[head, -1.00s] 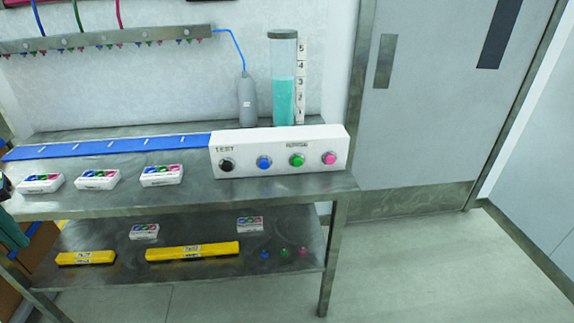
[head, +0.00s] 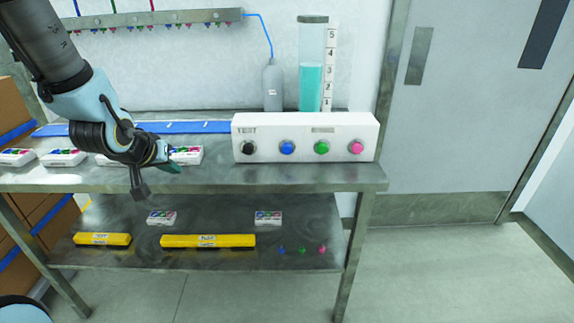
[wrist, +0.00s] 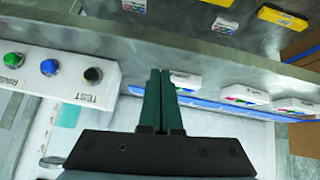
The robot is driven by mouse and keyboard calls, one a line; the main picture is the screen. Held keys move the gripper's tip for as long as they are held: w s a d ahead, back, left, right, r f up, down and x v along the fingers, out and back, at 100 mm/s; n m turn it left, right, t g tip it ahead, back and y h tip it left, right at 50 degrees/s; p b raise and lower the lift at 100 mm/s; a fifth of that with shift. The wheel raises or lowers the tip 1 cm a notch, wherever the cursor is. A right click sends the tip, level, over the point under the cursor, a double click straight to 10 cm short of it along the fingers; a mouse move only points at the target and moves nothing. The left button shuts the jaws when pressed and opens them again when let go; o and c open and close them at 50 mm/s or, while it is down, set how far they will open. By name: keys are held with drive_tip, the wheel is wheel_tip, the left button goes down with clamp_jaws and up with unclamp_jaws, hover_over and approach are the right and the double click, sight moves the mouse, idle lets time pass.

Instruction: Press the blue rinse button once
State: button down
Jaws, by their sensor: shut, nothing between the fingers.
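The blue button (head: 287,147) sits on the front of the white control box (head: 305,126), between the black TEST button (head: 248,148) and the green button (head: 322,148). It also shows in the wrist view (wrist: 49,67), at the left, where the label by the green button reads RINSE or similar. My gripper (head: 170,162) is left of the box, in front of the row of small white cases, and apart from the buttons. In the wrist view its dark green fingers (wrist: 160,74) are closed together and hold nothing.
A pink button (head: 356,147) is at the box's right end. A clear cylinder (head: 312,60) with teal liquid near mark 3 and a grey bottle (head: 273,87) stand behind. White cases (head: 62,158) line the steel table (head: 300,177). Yellow bars (head: 207,241) lie on the lower shelf.

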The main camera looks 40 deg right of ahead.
sight(287, 149)
drive_tip(key=s+d+f+m+g+h+b, duration=0.1)
drive_tip(key=s+d+m+g+h+b, duration=0.1)
drive_tip(key=s+d+h, duration=0.2)
drive_tip(key=s+d+f+m+g+h+b, duration=0.2)
drive_tip(key=s+d+h+b, duration=0.1)
drive_tip(key=s+d, duration=0.8)
drive_tip(key=d+h, duration=0.1)
drive_tip(key=d, duration=0.4)
drive_tip(key=shift+d+f+h, duration=0.2)
drive_tip(key=shift+d+h, duration=0.1)
drive_tip(key=shift+d, duration=0.05)
drive_tip(key=shift+d, duration=0.1)
drive_tip(key=shift+w+d+p, duration=0.25)
drive_tip(key=shift+w+d, duration=0.65)
drive_tip(key=shift+w, duration=0.25)
drive_tip(key=shift+w+d+p, duration=0.3)
drive_tip(key=shift+w+d, duration=0.6)
drive_tip(key=shift+w, duration=0.25)
drive_tip(key=shift+w+d+p, duration=0.25)
drive_tip(key=shift+w+d, duration=0.65)
drive_tip(key=shift+w, duration=0.25)
drive_tip(key=shift+w+d, duration=0.1)
drive_tip(key=shift+w+d, duration=0.15)
drive_tip(key=shift+w, duration=0.05)
